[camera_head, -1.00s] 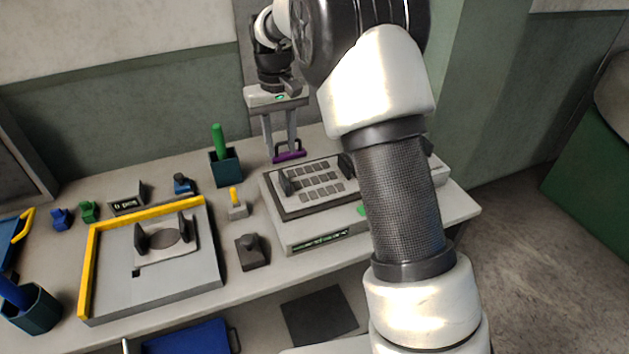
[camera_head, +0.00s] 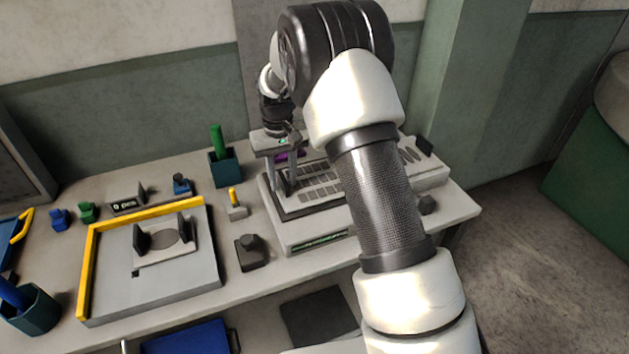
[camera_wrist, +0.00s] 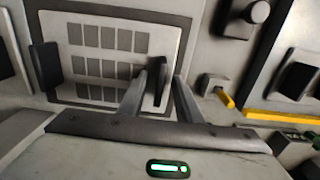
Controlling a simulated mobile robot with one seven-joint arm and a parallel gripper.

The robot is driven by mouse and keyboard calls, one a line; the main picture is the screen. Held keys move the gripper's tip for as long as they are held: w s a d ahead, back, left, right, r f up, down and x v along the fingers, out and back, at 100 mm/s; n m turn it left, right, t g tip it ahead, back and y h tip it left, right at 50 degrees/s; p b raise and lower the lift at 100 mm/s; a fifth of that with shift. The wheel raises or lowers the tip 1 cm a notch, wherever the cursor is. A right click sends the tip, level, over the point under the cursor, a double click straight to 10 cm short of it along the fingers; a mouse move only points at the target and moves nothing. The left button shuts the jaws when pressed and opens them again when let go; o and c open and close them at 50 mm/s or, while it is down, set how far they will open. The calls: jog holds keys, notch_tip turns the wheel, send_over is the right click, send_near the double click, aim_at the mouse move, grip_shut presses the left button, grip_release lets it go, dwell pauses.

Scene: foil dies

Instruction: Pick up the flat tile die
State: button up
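The flat tile die is a pale plate with rows of dark rectangles (camera_head: 318,188). It sits in a dark-framed recess on the grey machine at the bench's back right. In the wrist view the plate (camera_wrist: 107,68) shows two upright black end grips. My gripper (camera_head: 284,190) is open and pointed down over the die's left end. In the wrist view its two fingers (camera_wrist: 160,95) stand apart on either side of one black grip. I cannot tell whether they touch it. My arm hides part of the die's right side in the head view.
A yellow-edged tray (camera_head: 125,298) at left holds a plate with a dark oval. A grey knobbed block (camera_head: 250,254), a yellow-pegged block (camera_head: 236,207) and a teal cup (camera_head: 224,167) stand left of the machine. Another plate with slanted ovals (camera_head: 411,154) lies at right.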

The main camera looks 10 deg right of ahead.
grip_shut()
jog(key=shift+r, duration=0.1)
jog(key=shift+w+r, duration=0.1)
dwell(1.1)
